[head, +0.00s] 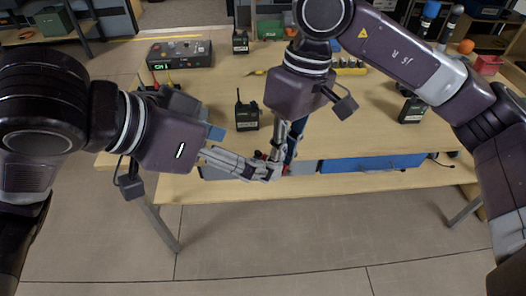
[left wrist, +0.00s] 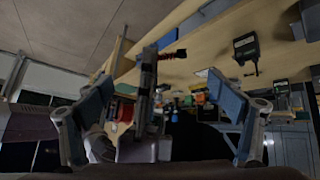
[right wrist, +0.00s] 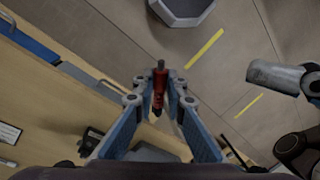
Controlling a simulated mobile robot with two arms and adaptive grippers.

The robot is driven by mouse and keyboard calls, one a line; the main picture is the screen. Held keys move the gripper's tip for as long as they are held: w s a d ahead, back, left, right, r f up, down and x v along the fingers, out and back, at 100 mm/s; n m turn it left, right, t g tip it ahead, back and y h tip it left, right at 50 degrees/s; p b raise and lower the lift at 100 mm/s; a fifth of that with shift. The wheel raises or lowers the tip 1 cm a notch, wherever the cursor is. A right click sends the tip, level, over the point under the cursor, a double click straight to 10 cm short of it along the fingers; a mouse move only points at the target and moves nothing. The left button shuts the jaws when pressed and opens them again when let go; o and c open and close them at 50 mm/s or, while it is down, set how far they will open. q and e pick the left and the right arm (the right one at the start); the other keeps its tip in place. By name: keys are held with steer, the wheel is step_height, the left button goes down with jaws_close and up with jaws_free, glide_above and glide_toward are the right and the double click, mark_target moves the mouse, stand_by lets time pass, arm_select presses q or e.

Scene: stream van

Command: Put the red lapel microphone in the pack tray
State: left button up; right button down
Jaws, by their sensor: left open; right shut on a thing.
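The red lapel microphone (right wrist: 158,88) is a small red cylinder with a dark end, held between the fingertips of my right gripper (right wrist: 160,100). In the left wrist view its red part (left wrist: 168,56) sticks out beside the right gripper's fingers. In the head view my right gripper (head: 281,150) points down at the table's front edge, and the fingers largely hide the microphone. My left gripper (head: 264,171) is open, with its fingertips close to the right ones. In the left wrist view its fingers (left wrist: 160,130) stand wide apart on either side. I cannot pick out the pack tray for certain.
The wooden table (head: 345,130) holds a black radio-like device (head: 246,112), a dark control box (head: 180,54) and another black device (head: 412,109). The floor in front is clear.

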arm_select(q)
steer(key=x, duration=0.9)
steer(key=c, duration=1.1)
steer(key=shift+c, duration=0.6)
arm_select(e)
steer(key=c, duration=1.9)
jaws_free()
